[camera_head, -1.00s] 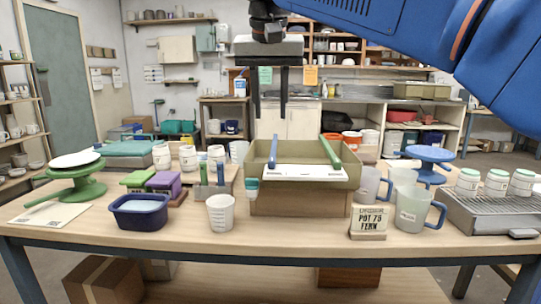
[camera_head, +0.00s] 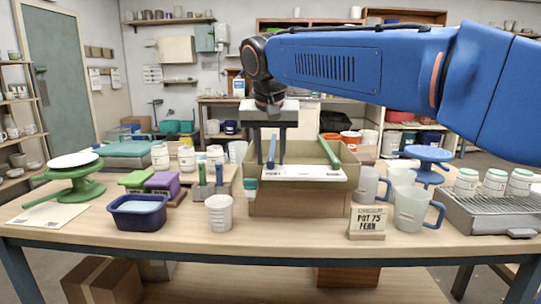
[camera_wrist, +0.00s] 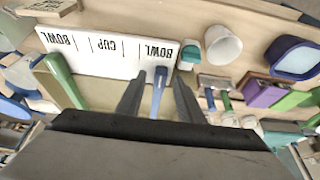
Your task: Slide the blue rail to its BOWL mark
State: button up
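The blue rail (camera_head: 271,152) lies front to back across the left part of an open-topped tan box (camera_head: 300,202). It also shows in the wrist view (camera_wrist: 158,88). A white scale card (camera_head: 303,173) runs along the box's front edge; in the wrist view the card (camera_wrist: 105,57) reads BOWL, CUP, BOWL upside down. The rail's near end is by the right-hand BOWL word there; exact alignment is unclear. A green rail (camera_head: 329,153) lies near the box's right side. My gripper (camera_head: 270,162) points down, its fingers apart on either side of the blue rail, with gaps visible.
A white cup (camera_head: 220,213) and a teal-topped container (camera_head: 251,189) stand left of the box's front. The front table strip is mostly clear.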

grip_shut()
jog(key=shift+d, duration=1.85)
grip_release()
jog(key=shift+s+r, duration=0.1)
jog(key=v, duration=1.7)
jog(key=shift+s, duration=0.1)
